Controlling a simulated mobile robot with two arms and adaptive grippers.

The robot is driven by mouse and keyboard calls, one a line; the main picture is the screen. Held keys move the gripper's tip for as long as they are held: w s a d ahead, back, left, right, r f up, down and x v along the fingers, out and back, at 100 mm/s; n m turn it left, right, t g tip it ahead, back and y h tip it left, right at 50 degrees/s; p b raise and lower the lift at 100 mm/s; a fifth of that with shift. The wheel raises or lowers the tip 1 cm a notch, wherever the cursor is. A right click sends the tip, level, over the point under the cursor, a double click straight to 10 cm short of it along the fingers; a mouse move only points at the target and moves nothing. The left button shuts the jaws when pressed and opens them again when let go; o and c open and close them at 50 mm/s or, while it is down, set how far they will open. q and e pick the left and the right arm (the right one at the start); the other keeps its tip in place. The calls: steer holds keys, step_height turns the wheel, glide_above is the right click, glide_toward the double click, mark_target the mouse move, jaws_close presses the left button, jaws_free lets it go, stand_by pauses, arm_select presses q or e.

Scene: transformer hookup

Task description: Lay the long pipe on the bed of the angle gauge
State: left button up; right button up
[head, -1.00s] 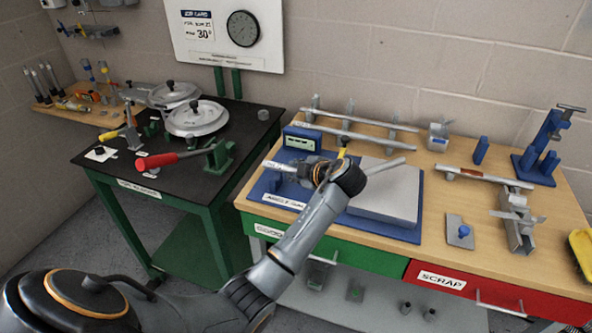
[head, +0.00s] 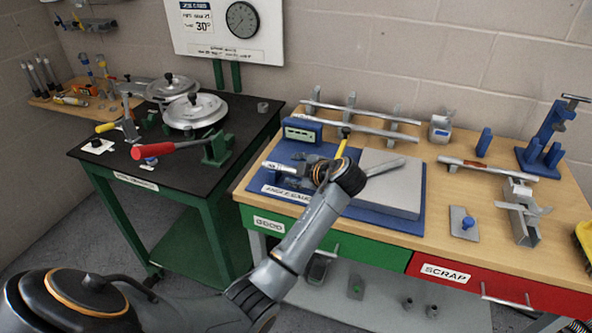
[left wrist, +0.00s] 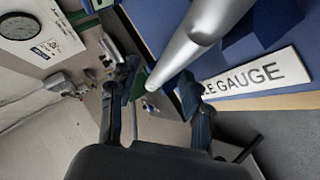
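A long grey pipe (head: 386,166) is at the angle gauge, partly hidden by my left wrist. Its right end shows above the grey plate; I cannot tell whether it touches the bed. The angle gauge (head: 405,230) has a blue base. My left gripper (head: 290,170) is over the gauge's left part. In the left wrist view, the pipe (left wrist: 200,28) runs from the top toward the space between the fingertips (left wrist: 158,85), with gaps visible beside it. The fingers are apart and look open. My right gripper is out of view.
Two pipes (head: 362,111) lie on stands at the back of the bench. Another pipe (head: 490,168) lies at the right near a metal channel (head: 524,225). A blue stand (head: 545,140) rises at the back right. A black-topped table (head: 115,165) with a red-handled tool is left.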

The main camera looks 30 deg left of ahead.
arm_select(q)
steer(key=v, duration=1.2)
stand_by(0.3)
